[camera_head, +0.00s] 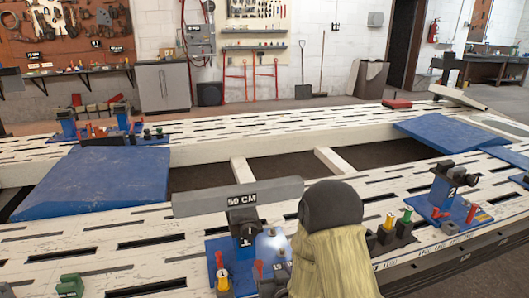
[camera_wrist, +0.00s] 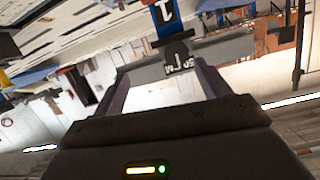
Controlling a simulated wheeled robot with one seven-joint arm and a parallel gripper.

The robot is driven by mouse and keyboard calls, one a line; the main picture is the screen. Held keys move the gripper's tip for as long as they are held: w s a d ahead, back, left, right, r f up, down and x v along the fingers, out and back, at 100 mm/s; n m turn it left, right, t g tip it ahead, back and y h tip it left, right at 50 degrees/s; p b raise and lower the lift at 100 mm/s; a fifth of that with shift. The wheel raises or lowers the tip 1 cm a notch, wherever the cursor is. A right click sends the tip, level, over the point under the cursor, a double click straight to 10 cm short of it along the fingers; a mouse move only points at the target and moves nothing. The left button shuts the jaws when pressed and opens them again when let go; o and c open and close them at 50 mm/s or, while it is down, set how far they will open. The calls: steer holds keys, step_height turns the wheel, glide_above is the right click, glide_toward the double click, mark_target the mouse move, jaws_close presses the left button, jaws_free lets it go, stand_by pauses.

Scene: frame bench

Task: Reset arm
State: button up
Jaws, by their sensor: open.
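My gripper (camera_wrist: 160,73) shows in the wrist view with its two fingers spread apart and nothing between them. That view is upside down and tilted. Beyond the fingertips are a grey bar (camera_wrist: 211,50) with a "50 CM" label and the blue post marked 1 (camera_wrist: 165,14); the gap to them is hard to judge. In the head view the grey bar (camera_head: 188,203) lies across the top of post 1 (camera_head: 245,231). A dark round part with a pale yellowish body stands at the lower middle and hides some of the bench; my fingers are not clear there.
The white slotted frame bench (camera_head: 95,246) fills the foreground. Blue ramps (camera_head: 95,180) and (camera_head: 450,140) lie on it. Post 2 (camera_head: 444,185) stands at right, near yellow and green pieces (camera_head: 389,221). A green clamp (camera_head: 69,285) lies at lower left.

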steer(key=s+d+r+m+g+h, duration=0.1)
steer(key=s+d+r+g, duration=0.25)
steer(key=s, duration=0.35)
steer(key=s+d+r+g+h, duration=0.2)
steer(key=s+d+g, duration=0.2)
steer(key=s+d, duration=0.15)
steer(key=s+d+r+m+g+h, duration=0.1)
steer(key=s+d+r+g, duration=0.1)
steer(key=s+d+g, duration=0.35)
step_height(320, 180, up, 34)
steer(key=s+a+t+p, duration=0.1)
steer(key=p, duration=3.3)
steer(key=shift+s+a+f, duration=0.2)
steer(key=shift+s+a, duration=0.05)
steer(key=shift+s, duration=0.1)
